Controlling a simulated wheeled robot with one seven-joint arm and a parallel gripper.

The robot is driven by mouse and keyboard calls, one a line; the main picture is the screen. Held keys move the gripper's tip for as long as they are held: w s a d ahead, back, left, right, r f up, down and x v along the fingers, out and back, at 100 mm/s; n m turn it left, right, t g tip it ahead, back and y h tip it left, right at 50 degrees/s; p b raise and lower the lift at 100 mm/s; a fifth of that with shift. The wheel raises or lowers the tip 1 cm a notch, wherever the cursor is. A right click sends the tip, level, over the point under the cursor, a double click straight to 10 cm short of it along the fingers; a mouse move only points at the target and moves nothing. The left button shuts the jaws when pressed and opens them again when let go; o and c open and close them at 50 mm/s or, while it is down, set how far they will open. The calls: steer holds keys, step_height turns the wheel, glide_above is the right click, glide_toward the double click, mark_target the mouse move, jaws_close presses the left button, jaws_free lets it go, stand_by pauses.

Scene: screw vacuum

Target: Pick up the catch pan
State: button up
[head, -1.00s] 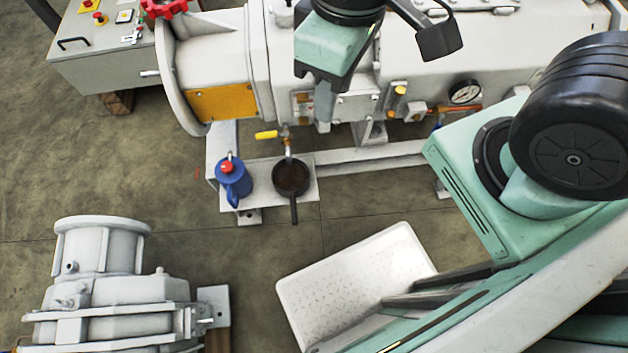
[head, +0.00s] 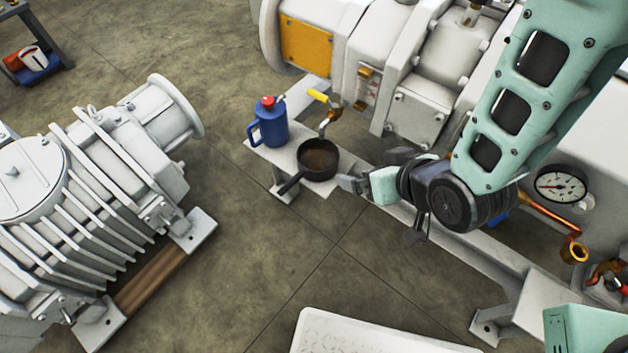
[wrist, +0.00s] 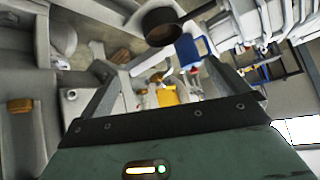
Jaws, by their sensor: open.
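The catch pan (head: 318,157) is a small dark round pan with a brownish inside and a straight handle pointing to the lower left. It sits on a pale ledge (head: 327,187) under the brass drain valve with the yellow lever. My gripper (head: 345,184) is just right of the pan in the head view, apart from it as far as I can tell. In the wrist view the pan (wrist: 162,26) shows beyond the spread fingers (wrist: 165,75). The gripper is open, with nothing seen held between the fingers.
A blue jug (head: 270,128) with a red cap stands on the ledge left of the pan. The yellow-handled valve (head: 321,98) is just above the pan. The white machine housing (head: 420,110) rises behind. A white tray (head: 360,335) lies in front; bare floor lies between.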

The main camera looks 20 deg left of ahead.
step_height(320, 180, down, 12)
steer(key=n+t+y+b, duration=0.1)
steer(key=t+y+b, duration=0.15)
steer(key=b, duration=0.35)
steer(key=t+b, duration=0.1)
steer(key=b, duration=1.5)
glide_toward(328, 173)
step_height(328, 173, down, 2)
steer(key=w, duration=0.1)
steer(key=b, duration=0.2)
steer(key=w+a+b, duration=0.1)
steer(key=shift+a+f+n+y+b, duration=0.15)
steer(key=shift+a+n+y+b, duration=0.05)
steer(key=shift+n+y+b, duration=0.15)
steer(key=shift+b, duration=0.55)
steer(key=shift+b+x, duration=0.4)
steer(key=shift+x, duration=1)
steer(key=b+x, duration=0.2)
steer(key=x, duration=0.3)
steer(key=shift+w+a, duration=0.3)
steer(key=c, duration=0.8)
steer(key=shift+r, duration=0.25)
